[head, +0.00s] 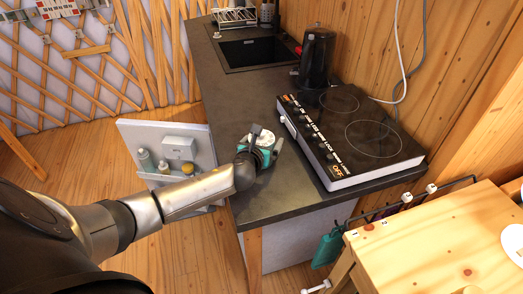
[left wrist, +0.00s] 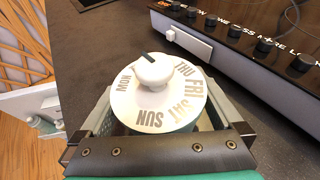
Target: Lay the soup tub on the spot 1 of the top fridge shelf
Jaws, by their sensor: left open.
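A tub with a round white lid (head: 264,136), which I take to be the soup tub, stands on the dark counter near its left edge. In the left wrist view the lid (left wrist: 158,100) has a white knob and day names printed around its rim. My left gripper (left wrist: 156,122) is open, with one finger on each side of the tub below the lid; I cannot tell whether they touch it. In the head view the left gripper (head: 256,150) partly covers the tub. The top fridge shelf and its spot 1 are not visible. My right gripper is not in view.
An open fridge door (head: 137,133) with bottles and jars stands left of the counter (head: 225,110). A cooktop (head: 345,135) with knobs lies right of the tub, a black kettle (head: 316,60) behind it. A wooden table (head: 440,245) is at the lower right.

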